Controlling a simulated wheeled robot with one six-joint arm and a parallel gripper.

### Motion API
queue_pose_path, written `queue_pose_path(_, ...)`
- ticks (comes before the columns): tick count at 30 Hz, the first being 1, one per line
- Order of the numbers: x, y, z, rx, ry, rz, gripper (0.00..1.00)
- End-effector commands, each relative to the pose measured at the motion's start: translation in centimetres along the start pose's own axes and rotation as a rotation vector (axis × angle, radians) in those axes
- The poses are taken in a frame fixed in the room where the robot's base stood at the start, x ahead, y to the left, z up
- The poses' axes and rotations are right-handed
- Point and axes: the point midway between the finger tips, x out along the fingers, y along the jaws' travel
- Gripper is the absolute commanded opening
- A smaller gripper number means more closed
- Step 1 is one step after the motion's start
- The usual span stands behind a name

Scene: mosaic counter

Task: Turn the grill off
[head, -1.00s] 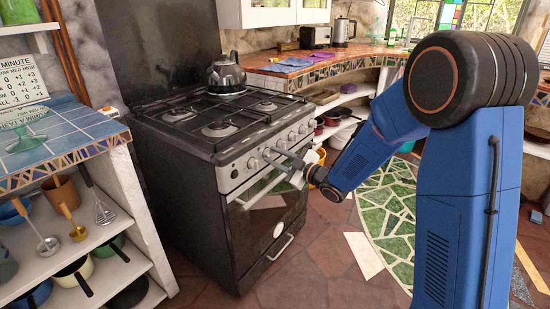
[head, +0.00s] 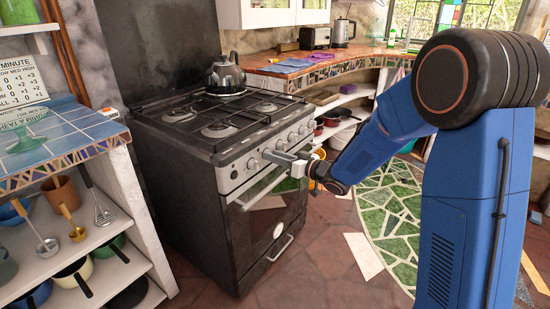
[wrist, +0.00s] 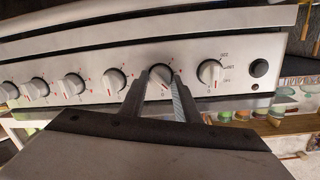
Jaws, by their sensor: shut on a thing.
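The stove (head: 235,205) has a row of white round knobs along its light front panel. My gripper (head: 270,154) reaches in from the right and is at the panel. In the wrist view, my gripper's two dark fingers (wrist: 161,78) stand either side of one knob (wrist: 158,88), the second from the black button (wrist: 260,67), and are shut on it. The end knob (wrist: 210,72), between it and the button, has printed labels around it and is free. The fingers partly hide the held knob, so its setting is hard to read.
A kettle (head: 225,73) stands on the hob. A tiled counter with shelves (head: 70,128) is close on the left. Open floor (head: 315,240) lies in front of the stove.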

Motion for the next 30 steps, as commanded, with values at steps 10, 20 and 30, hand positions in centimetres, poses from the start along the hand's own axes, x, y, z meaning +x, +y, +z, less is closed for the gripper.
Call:
queue_pose_path(10, -0.02, 0.07, 0.05, 0.323, -0.025, -0.022, 0.07)
queue_pose_path(20, -0.05, 0.19, 0.06, 0.58, -0.043, -0.038, 0.07)
queue_pose_path(30, -0.03, 0.24, 0.01, 0.717, -0.052, -0.048, 0.07)
